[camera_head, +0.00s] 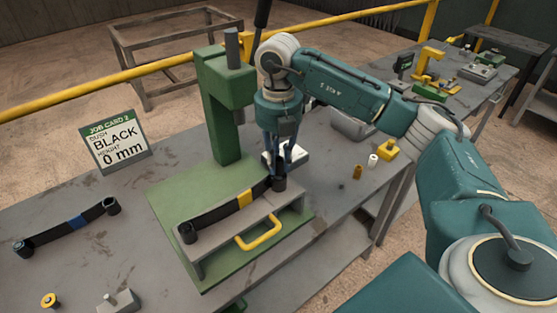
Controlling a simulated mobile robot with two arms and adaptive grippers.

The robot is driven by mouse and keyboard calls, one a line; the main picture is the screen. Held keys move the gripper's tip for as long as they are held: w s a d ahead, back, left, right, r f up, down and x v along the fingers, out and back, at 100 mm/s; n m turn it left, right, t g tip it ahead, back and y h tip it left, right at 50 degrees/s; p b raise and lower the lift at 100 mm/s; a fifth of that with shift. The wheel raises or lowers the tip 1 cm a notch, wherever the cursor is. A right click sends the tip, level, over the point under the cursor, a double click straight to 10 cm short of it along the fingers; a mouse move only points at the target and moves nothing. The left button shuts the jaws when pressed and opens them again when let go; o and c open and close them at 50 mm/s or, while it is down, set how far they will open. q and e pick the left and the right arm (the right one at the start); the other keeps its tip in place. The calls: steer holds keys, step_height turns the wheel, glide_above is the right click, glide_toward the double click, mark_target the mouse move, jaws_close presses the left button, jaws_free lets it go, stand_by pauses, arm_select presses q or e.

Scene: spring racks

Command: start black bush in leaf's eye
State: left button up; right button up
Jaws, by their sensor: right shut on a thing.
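The leaf (222,210), a dark curved strip with a yellow band, lies on the grey fixture (225,238) of the green press (222,105). Its near-left eye (187,232) is clear. My right gripper (279,172) points down over the leaf's far-right eye (279,184). It is shut on a small dark thing, apparently the black bush, mostly hidden by the fingers and hard to tell from the eye. I cannot tell whether it sits in the eye. The job card (119,142) reads black bush, height 0 mm. My left gripper is out of view.
A second leaf with a blue band (70,228) lies at left. A brown bush (357,172), a white bush (373,160) and a yellow block (388,150) stand right of the press. The press ram (232,48) stands above and left of my gripper. A yellow handle (260,233) juts from the fixture.

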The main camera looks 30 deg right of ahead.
steer(key=shift+f+b, duration=0.45)
steer(key=shift+f, duration=0.4)
steer(key=o, duration=0.9)
steer(key=shift+o, duration=0.3)
steer(key=o, duration=0.4)
steer(key=shift+r, duration=0.1)
step_height(320, 180, up, 7)
steer(key=p, duration=0.5)
